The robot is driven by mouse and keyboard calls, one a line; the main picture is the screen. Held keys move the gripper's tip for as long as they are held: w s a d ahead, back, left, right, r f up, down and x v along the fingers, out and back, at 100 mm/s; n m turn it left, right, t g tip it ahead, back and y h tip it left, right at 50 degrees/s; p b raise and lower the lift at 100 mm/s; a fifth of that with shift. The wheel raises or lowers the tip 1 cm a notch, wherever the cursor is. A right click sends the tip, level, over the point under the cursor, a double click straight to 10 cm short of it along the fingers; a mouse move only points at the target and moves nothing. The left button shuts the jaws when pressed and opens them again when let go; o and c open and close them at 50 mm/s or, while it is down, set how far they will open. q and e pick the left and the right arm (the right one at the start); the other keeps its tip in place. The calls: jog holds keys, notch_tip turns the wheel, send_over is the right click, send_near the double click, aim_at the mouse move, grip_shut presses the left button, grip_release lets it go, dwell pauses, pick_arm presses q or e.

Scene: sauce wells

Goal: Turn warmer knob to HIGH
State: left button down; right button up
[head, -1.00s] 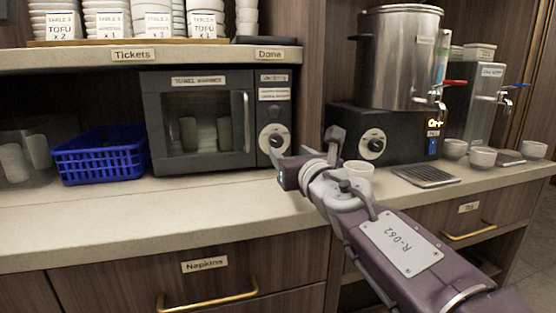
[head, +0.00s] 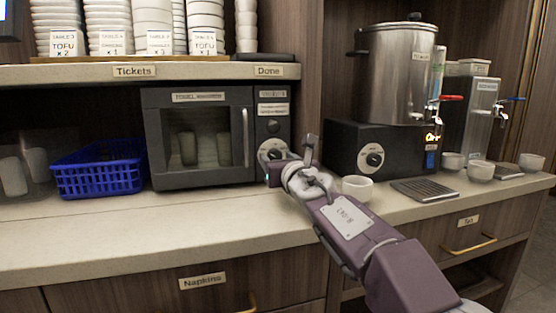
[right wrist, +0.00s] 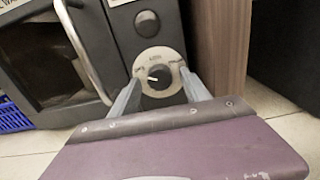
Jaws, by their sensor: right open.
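The towel warmer (head: 163,130) is a dark box with a glass door and a silver handle, standing on the counter. Its round knob (right wrist: 161,73) with a pale dial plate is at the lower part of its right-hand panel. In the right wrist view the knob's dark pointer lies toward the left; the dial's lettering is too small to read. My right gripper (right wrist: 160,88) is open, with one finger on each side of the knob; whether they touch it I cannot tell. In the head view my right gripper (head: 275,168) partly hides the knob. My left gripper is not in view.
A blue basket (head: 98,170) stands left of the warmer. The counter front (head: 130,225) is clear.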

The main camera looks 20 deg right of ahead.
grip_shut()
jog(key=shift+m, duration=0.4)
jog(key=m, duration=0.4)
jog(key=shift+m, duration=0.4)
jog(key=m, duration=0.6)
jog(key=shift+a, duration=0.1)
jog(key=m, duration=0.6)
jog(key=shift+m+p, duration=0.4)
jog(key=m, duration=0.5)
jog(key=shift+m, duration=0.4)
